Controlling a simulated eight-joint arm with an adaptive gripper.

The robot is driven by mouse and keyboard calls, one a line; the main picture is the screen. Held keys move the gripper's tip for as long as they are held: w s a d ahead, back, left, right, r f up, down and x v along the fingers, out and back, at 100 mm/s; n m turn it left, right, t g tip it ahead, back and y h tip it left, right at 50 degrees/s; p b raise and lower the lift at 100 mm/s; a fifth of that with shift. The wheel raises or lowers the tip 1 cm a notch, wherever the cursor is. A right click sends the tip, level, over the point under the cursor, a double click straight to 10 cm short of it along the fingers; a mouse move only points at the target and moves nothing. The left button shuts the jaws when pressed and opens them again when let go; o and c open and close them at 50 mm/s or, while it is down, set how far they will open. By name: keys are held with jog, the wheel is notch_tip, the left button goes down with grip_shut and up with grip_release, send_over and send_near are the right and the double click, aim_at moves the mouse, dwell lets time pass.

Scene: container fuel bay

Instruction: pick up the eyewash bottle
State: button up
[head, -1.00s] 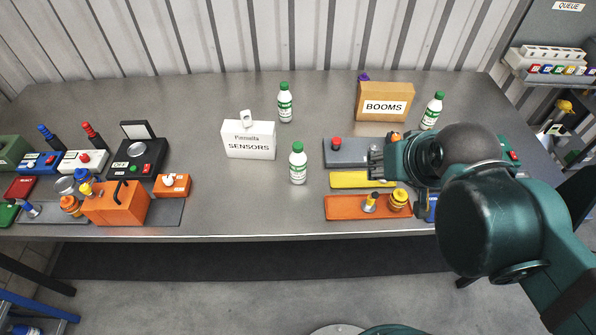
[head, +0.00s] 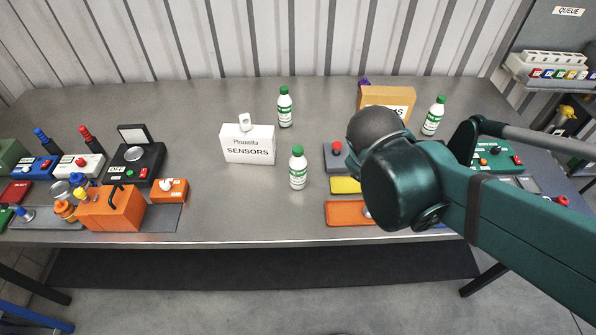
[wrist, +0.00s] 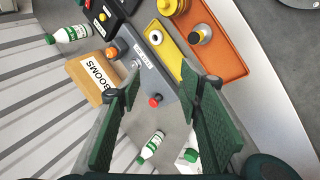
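Three white bottles with green caps and green labels stand on the grey bench. One bottle (head: 285,108) is at the back, one (head: 298,169) is nearer the front, and one (head: 433,116) is right of the BOOMS box. In the wrist view, the right bottle (wrist: 70,34) is at upper left and the back bottle (wrist: 152,146) shows low between my fingers. The front bottle (wrist: 187,166) is there beside it, partly hidden by a finger. My gripper (wrist: 160,84) is open and empty above the bench, apart from all bottles. My arm hides it in the head view.
A white SENSORS box (head: 247,145) stands left of the front bottle. The BOOMS box (head: 386,97) is at the back right. Orange (head: 347,213) and yellow (head: 345,185) trays lie under my arm. Several devices crowd the left side. The bench between SENSORS and the left devices is clear.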

aim_at(294, 153)
jog(key=w+a+f+n+t+h+b, duration=0.25)
jog(key=w+a+n+h, duration=0.25)
jog(key=w+a+n, duration=0.4)
jog(key=s+a+n+t+h+b, duration=0.1)
jog(key=a+n, duration=0.2)
jog(key=a, duration=0.2)
jog(key=s+a+f+n+t+h+b, duration=0.1)
jog(key=a+n+t+h, duration=0.1)
jog(key=a, duration=0.3)
jog(key=s+a+n+t+h+b, duration=0.1)
jog(key=a+n+b, duration=0.1)
jog(key=a, duration=0.3)
jog(key=shift+s+f+n, duration=0.25)
jog(key=shift+f+n, duration=0.15)
jog(key=shift+n, duration=0.5)
jog(key=shift+a+f+t+h+b, duration=0.25)
jog(key=shift+a+h+b, duration=0.05)
jog(key=shift+b, duration=0.05)
jog(key=shift+w+d, duration=0.1)
jog(key=shift+x, duration=1.25)
jog(key=shift+d, duration=0.1)
